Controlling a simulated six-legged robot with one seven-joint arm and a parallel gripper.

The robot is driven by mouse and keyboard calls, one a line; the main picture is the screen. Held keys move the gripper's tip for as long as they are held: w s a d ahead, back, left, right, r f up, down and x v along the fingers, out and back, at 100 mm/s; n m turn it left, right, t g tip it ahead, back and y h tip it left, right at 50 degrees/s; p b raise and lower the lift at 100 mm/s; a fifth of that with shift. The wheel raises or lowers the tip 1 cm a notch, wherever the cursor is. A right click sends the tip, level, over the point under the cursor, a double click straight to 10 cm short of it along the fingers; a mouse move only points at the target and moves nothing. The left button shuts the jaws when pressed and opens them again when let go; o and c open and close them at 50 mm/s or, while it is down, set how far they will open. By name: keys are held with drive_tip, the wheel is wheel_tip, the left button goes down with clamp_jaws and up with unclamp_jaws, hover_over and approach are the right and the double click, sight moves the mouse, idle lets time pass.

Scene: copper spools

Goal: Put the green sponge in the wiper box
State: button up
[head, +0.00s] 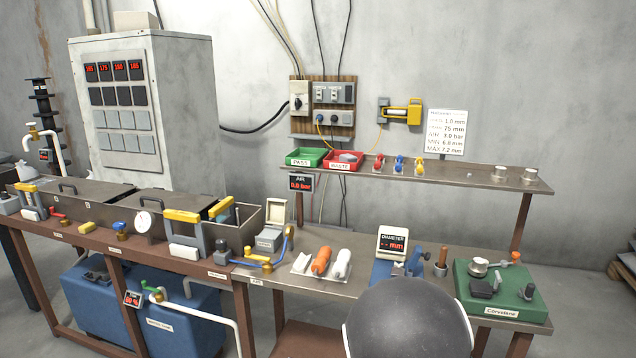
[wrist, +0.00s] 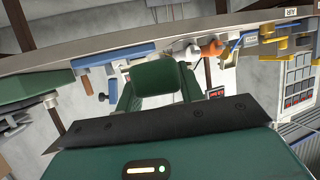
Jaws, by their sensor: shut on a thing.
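My gripper (wrist: 156,88) shows in the wrist view, with its dark green fingers on either side of a rounded green block. This block, which looks like the green sponge (wrist: 155,77), is held between the fingers. The gripper is not seen in the head view, where a dark rounded part of my arm covers the bottom middle. A small grey box with a raised cream lid (head: 269,238) stands on the bench left of centre in the head view and may be the wiper box. Its label is too small to read, and its inside is hidden.
A tray with orange and white spools (head: 320,264) lies right of the box. A diameter gauge (head: 392,246) and a green Corvelane base (head: 500,290) stand further right. A shelf (head: 430,175) with green and red bins runs behind. Yellow-handled fixtures (head: 183,216) stand left.

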drive_tip(key=s+d+f, duration=0.1)
drive_tip(key=s+f, duration=0.4)
drive_tip(key=f, duration=0.3)
drive_tip(key=s+f, duration=0.5)
drive_tip(key=f, duration=0.3)
drive_tip(key=shift+s+d, duration=0.2)
drive_tip(key=shift+d, duration=0.15)
drive_tip(key=shift+a, duration=0.1)
drive_tip(key=shift+d, duration=0.2)
drive_tip(key=shift+a, duration=0.2)
